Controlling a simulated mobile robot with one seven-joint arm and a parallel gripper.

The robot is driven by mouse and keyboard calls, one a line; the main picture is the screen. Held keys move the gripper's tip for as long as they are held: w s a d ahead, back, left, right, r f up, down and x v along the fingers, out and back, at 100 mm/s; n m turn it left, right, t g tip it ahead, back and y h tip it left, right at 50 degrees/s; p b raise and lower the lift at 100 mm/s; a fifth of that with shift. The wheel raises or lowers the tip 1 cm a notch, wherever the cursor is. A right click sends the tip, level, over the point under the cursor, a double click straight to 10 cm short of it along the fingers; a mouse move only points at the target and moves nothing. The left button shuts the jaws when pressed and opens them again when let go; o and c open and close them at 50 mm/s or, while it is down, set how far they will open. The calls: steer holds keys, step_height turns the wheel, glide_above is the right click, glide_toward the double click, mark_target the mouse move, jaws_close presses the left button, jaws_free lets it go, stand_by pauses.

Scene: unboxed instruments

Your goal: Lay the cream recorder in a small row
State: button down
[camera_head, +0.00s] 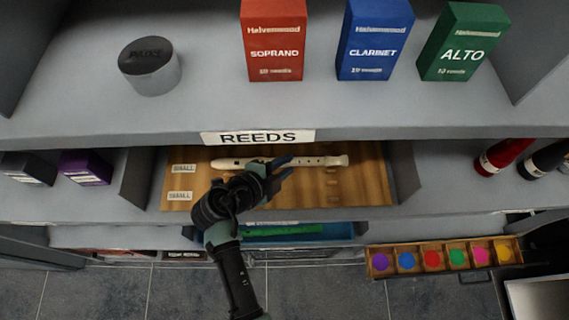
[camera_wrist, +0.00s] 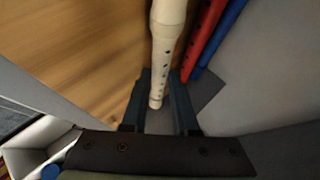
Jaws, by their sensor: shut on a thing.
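The cream recorder (camera_head: 322,161) lies lengthwise, left to right, over the upper part of a wooden board (camera_head: 350,190) in the head view. The board has two small-row labels at its left, an upper one (camera_head: 184,168) and a lower one (camera_head: 180,196). The recorder is level with the upper label. In the wrist view the recorder (camera_wrist: 168,35) runs between the fingers of my gripper (camera_wrist: 160,103). I cannot tell whether the recorder touches the board.
A shelf with the REEDS label (camera_head: 259,137) overhangs the board. Grey dividers (camera_head: 404,172) stand at its sides. A rack of coloured discs (camera_head: 443,257) is lower right.

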steer(key=shift+f+b, duration=0.35)
steer(key=shift+b, duration=0.1)
steer(key=c, duration=0.7)
jaws_free()
steer(key=shift+c, duration=0.2)
steer(key=shift+o, duration=0.7)
steer(key=shift+s+f, duration=0.25)
steer(key=b+v, duration=0.2)
steer(key=v, duration=1.1)
steer(key=shift+w+r, duration=0.25)
steer(key=shift+r, duration=0.15)
